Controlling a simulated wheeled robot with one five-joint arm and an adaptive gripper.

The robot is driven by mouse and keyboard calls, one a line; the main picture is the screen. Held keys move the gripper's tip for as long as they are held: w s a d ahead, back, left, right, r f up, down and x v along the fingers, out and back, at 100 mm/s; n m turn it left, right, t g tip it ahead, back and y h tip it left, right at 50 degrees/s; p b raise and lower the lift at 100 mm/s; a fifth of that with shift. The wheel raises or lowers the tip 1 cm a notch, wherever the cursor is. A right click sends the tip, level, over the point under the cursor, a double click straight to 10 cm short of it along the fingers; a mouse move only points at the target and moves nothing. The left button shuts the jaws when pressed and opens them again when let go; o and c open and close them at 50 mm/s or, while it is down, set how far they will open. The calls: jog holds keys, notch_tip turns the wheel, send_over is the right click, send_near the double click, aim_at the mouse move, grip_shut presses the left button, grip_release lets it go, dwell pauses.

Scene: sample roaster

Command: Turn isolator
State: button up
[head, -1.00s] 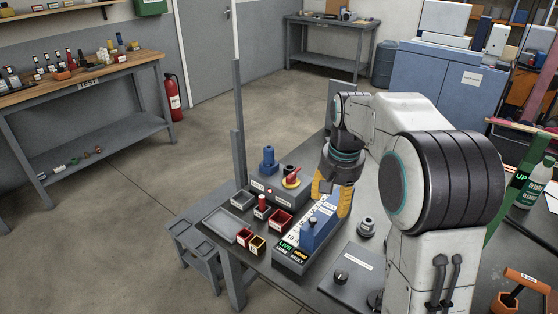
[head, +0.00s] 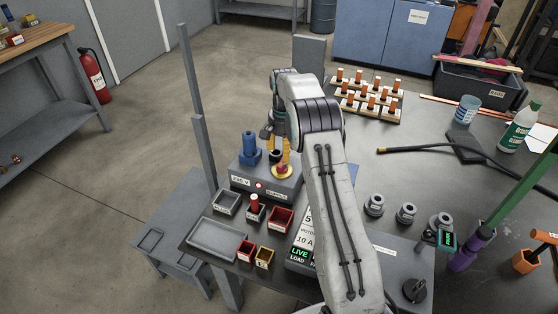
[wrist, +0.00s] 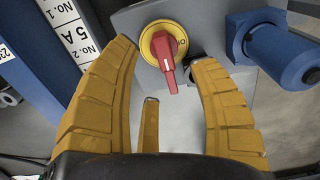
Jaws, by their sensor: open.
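The isolator is a red rotary handle (wrist: 168,62) on a yellow round plate (wrist: 152,40), mounted on a grey supply box (head: 262,186). In the wrist view the handle points toward the bottom of the picture, with an "O" mark on the plate to its right. My gripper (wrist: 172,85) is open, with one yellow finger on each side of the handle and a visible gap to both. In the head view the yellow plate (head: 283,171) shows just below my yellow fingers; my arm hides part of the box.
A blue cylindrical plug (wrist: 283,55) stands close beside the isolator. Small red, yellow and grey bins and a grey tray (head: 214,238) lie in front of the box. A labelled panel (head: 300,255) is partly behind my arm. A tall grey post (head: 204,150) rises at left.

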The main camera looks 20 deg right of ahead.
jog(key=shift+s+f, duration=0.1)
jog(key=shift+f, duration=2.75)
jog(key=shift+o, duration=0.2)
grip_shut()
